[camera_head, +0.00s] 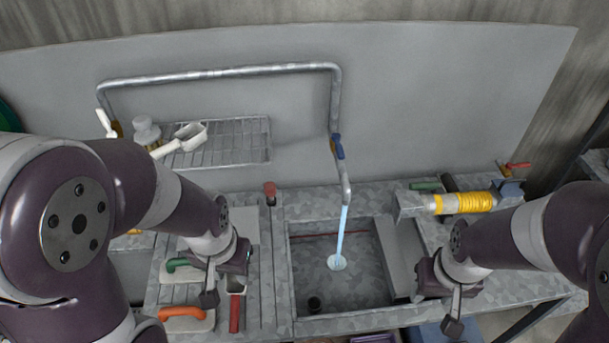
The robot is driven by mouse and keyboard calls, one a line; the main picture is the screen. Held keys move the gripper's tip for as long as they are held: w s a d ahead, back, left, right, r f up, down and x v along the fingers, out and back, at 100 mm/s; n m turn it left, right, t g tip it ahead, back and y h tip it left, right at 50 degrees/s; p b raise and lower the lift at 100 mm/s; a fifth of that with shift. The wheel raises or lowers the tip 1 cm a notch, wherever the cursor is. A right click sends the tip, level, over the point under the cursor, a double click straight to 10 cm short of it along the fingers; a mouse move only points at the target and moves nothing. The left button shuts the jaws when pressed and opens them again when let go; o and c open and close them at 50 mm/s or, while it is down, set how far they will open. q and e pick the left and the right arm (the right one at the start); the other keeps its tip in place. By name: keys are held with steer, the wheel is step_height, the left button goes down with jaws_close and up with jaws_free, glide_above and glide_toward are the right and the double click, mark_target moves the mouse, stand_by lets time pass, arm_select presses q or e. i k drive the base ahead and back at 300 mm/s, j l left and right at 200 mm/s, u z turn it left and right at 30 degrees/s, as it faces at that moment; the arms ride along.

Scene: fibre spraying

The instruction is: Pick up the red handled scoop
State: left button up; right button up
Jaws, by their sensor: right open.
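A red handle (235,314) lies on the metal counter just below and right of my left gripper (222,285). The part above this handle is largely hidden by the gripper, so I cannot tell if it is a scoop. Another short red-handled tool (270,190) lies farther back on the counter, left of the sink. My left gripper hangs low over the counter; its jaw gap is hard to see. My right gripper (447,303) is open at the right side of the sink and shows nothing between its fingers.
Water runs from a blue-lever tap (339,147) into the sink (356,287). A green-handled tool (180,266) and an orange-handled one (183,314) lie left of the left gripper. A wire rack (235,143) holds a white scoop (189,136).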

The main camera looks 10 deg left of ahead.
mark_target(233, 287)
steer(key=j+u, duration=0.2)
steer(key=u, duration=0.2)
steer(key=j+u, duration=0.15)
steer(key=u, duration=0.2)
steer(key=j+u, duration=0.25)
steer(key=u, duration=0.15)
steer(key=j+u, duration=0.15)
steer(key=u, duration=0.2)
